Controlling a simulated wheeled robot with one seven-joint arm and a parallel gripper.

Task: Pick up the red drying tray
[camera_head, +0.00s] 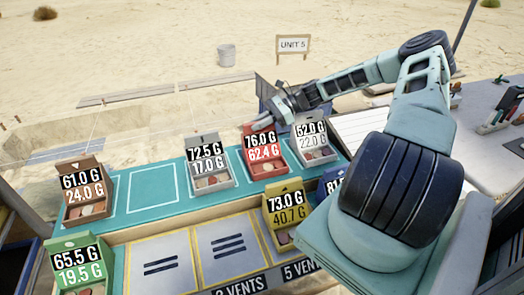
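The red drying tray (268,168) stands on the teal strip of the table, with labels reading 76.0 G and 62.4 G and small pieces inside. The labels cover part of it. My gripper (279,108) is just above and behind the tray's back edge, reaching in from the right. It is small and dark in this view, so I cannot tell whether its fingers are apart or whether they touch the tray.
A grey tray (211,182) stands left of the red one and a pale tray (314,156) close on its right. Brown (87,211), green (78,279), yellow (284,238) and blue (333,176) trays stand around. An outlined teal spot (152,189) is empty.

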